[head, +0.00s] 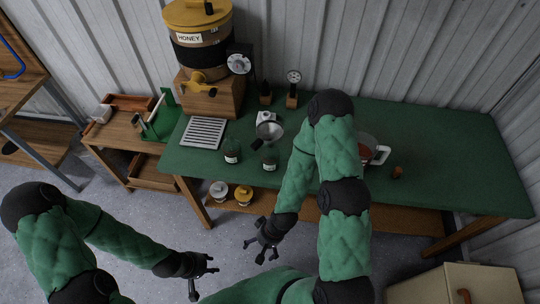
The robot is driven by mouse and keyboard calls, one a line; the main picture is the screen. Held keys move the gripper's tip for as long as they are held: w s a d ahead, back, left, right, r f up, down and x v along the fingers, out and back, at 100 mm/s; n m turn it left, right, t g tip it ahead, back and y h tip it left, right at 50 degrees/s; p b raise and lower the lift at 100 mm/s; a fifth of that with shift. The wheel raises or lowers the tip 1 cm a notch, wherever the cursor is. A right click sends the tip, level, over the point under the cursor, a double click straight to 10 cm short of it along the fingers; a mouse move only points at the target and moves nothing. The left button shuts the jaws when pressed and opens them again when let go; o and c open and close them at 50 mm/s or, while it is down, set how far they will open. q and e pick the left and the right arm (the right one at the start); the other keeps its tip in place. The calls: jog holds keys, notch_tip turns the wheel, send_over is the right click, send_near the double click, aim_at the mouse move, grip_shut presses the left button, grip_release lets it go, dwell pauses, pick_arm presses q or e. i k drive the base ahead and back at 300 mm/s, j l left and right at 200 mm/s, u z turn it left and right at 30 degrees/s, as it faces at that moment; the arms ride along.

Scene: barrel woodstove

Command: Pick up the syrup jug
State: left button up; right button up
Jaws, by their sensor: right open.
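A clear jug with a pale handle and reddish-brown contents (368,152), which looks like the syrup jug, stands on the green worktop (450,160) right of centre. My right arm hides its left part. My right gripper (260,245) is open and empty, low in front of the worktop's front edge, to the left of and well apart from the jug. My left gripper (203,279) is open and empty over the floor, further left and nearer to me.
A honey barrel (200,50) stands behind. A small brown object (397,172) lies right of the jug. The worktop's right end is clear.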

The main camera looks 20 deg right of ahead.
aim_at(369, 147)
jog(key=z, duration=1.8)
